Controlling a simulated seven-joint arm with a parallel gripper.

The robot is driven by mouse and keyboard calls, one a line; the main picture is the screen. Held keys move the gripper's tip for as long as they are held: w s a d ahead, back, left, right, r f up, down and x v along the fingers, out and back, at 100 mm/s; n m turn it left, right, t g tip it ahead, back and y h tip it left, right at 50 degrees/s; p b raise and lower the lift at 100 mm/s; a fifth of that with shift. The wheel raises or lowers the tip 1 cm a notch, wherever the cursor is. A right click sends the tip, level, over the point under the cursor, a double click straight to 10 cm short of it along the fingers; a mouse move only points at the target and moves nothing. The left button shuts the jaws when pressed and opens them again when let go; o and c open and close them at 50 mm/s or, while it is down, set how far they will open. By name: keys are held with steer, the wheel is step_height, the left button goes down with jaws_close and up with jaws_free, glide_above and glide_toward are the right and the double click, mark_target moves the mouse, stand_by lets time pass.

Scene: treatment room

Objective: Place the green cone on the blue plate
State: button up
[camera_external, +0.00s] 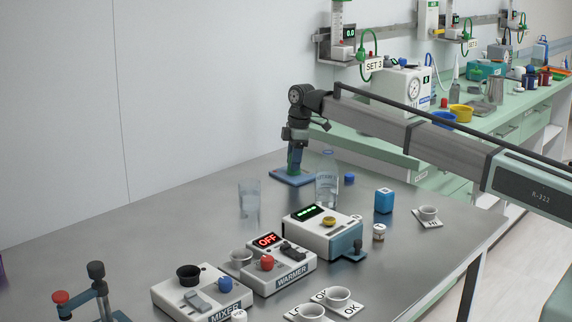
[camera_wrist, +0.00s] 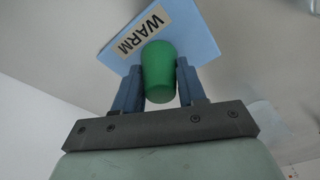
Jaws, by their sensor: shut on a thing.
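The green cone (camera_wrist: 159,75) is between the two fingers of my gripper (camera_wrist: 158,84) in the wrist view, and they are shut on it. The blue plate (camera_wrist: 197,35), with a WARM label on it, lies beyond the cone. In the external view, my gripper (camera_external: 294,163) points down just above the blue plate (camera_external: 292,179) at the back of the metal table. A little green of the cone shows between the fingers there. I cannot tell whether the cone's bottom touches the plate.
A clear bottle (camera_external: 327,180) stands just right of the plate, with a blue cap (camera_external: 349,177) beyond it. A glass (camera_external: 249,198) stands in front to the left. The warmer (camera_external: 280,268) and mixer (camera_external: 200,294) are nearer.

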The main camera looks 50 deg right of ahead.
steer(key=shift+f, duration=0.1)
steer(key=o, duration=1)
step_height(320, 180, up, 12)
steer(key=d, duration=0.1)
steer(key=shift+s, duration=0.4)
steer(key=shift+d, duration=0.1)
